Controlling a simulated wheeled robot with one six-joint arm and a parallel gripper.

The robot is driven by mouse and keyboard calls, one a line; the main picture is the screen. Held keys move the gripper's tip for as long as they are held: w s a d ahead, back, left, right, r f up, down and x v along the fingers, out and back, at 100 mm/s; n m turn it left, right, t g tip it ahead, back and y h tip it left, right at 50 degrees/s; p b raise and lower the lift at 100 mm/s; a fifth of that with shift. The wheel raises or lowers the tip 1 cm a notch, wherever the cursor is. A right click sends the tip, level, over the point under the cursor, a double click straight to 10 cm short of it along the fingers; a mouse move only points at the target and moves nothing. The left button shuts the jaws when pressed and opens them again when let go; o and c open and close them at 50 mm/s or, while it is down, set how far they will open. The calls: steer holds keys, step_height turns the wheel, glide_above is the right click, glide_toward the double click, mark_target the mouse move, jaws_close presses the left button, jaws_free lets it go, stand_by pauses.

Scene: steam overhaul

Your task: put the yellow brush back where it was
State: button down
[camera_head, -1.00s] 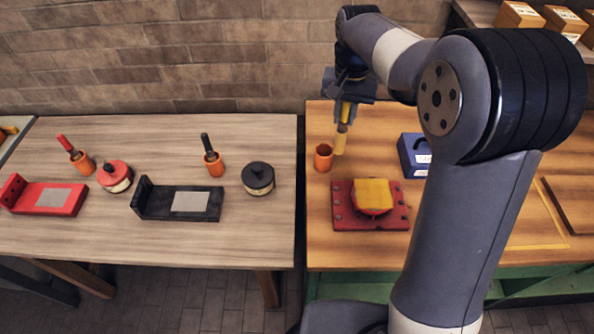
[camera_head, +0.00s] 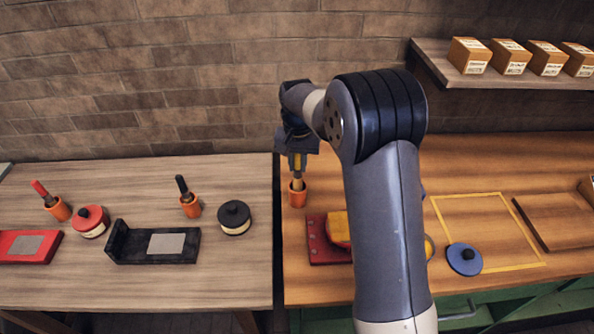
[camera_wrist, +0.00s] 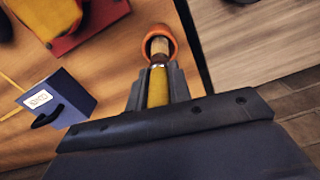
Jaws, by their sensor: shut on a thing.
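My gripper (camera_head: 297,165) is shut on the yellow brush, whose handle (camera_wrist: 158,88) shows between the fingers in the wrist view. The brush points down, and its pale lower end (camera_head: 297,184) is at the mouth of an orange cup (camera_head: 298,199) near the left edge of the right-hand bench. In the wrist view the orange cup (camera_wrist: 173,40) rings the brush's lower end. How deep the brush sits in the cup cannot be told.
Beside the cup is a red plate (camera_head: 320,250) with a yellow-topped thing (camera_head: 338,228), partly behind my arm. A blue box (camera_wrist: 72,95) stands nearby. A blue lid (camera_head: 464,260) lies by a yellow outline (camera_head: 487,196). The left bench (camera_head: 240,275) holds red and black brushes in cups.

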mark_target(298, 171)
steer(key=shift+f, duration=1.5)
steer(key=shift+f, duration=0.2)
steer(key=c, duration=1.3)
jaws_free()
steer(key=shift+r, duration=0.15)
step_height(298, 171, up, 12)
steer(key=shift+s+r+b, duration=0.1)
steer(key=shift+b, duration=0.5)
